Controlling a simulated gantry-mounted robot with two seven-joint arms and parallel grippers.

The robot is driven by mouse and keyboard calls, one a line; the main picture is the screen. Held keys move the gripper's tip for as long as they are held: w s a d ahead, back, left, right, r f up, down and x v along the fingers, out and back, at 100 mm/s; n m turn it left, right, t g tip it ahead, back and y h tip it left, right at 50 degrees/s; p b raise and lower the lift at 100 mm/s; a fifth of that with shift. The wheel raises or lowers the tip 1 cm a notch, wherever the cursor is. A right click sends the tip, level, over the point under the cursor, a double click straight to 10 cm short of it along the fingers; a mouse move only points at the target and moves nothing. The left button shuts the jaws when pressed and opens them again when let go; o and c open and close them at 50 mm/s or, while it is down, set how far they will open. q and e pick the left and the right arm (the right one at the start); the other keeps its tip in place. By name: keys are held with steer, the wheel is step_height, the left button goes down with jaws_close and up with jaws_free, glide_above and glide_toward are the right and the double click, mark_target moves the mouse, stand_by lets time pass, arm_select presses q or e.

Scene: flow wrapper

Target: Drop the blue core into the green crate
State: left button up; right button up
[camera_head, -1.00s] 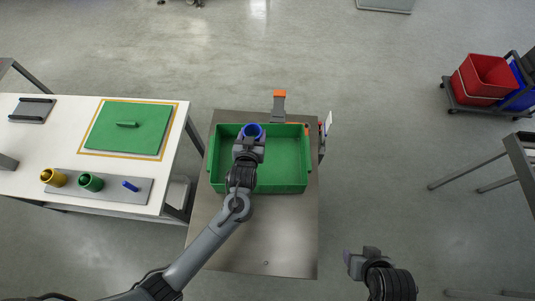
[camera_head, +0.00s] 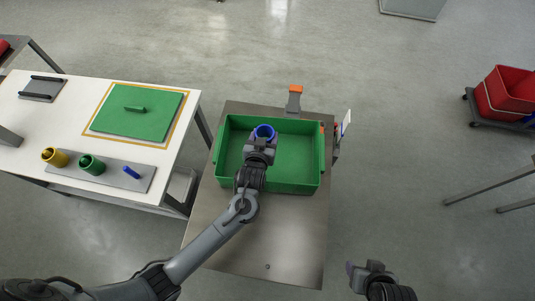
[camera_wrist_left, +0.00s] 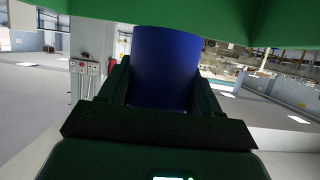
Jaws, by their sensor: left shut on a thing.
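The blue core (camera_head: 264,131) is a short hollow cylinder. My left gripper (camera_head: 261,146) is shut on it and holds it over the left part of the green crate (camera_head: 292,184). In the left wrist view the blue core (camera_wrist_left: 166,65) stands between the two fingers. The green crate (camera_wrist_left: 190,10) fills the top of that view. The crate sits on a steel table and its visible floor is empty. The height of the core above the crate floor is hard to tell. My right gripper (camera_head: 368,270) is at the lower right, away from the crate; its fingers do not show clearly.
A white table (camera_head: 60,105) at the left holds a yellow core (camera_head: 55,158), a green core (camera_head: 91,165) and a blue peg (camera_head: 131,172) on a grey plate. An orange-topped post (camera_head: 295,97) stands behind the crate. Red bins (camera_head: 505,92) are far right.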

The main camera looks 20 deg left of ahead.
arm_select(q)
steer(key=o, duration=1.1)
steer(key=p+v, duration=0.1)
steer(key=v, duration=0.9)
steer(key=shift+s+d+r, duration=0.1)
steer(key=shift+s+r, duration=0.05)
steer(key=shift+s, duration=0.2)
